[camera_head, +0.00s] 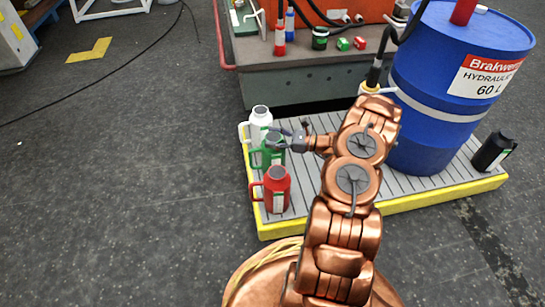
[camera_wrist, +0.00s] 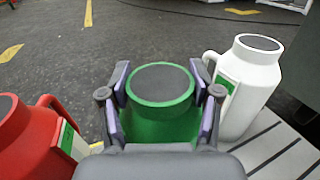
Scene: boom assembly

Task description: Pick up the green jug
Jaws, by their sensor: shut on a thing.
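The green jug (camera_head: 271,160) stands upright on the slatted grey pallet, between a white jug and a red jug. In the wrist view the green jug (camera_wrist: 150,115) is centred between the fingers. My gripper (camera_head: 285,139) reaches it from the right and is shut on its upper part. In the wrist view my gripper (camera_wrist: 162,95) has one finger on each side of the jug, just below the rim. The jug's lower part is hidden by the gripper in the wrist view.
The white jug (camera_head: 260,122) stands behind and the red jug (camera_head: 276,190) in front, both close by. A blue drum (camera_head: 440,90) and a black jug (camera_head: 494,150) stand to the right on the yellow-edged pallet (camera_head: 400,204). A workbench (camera_head: 300,90) is behind.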

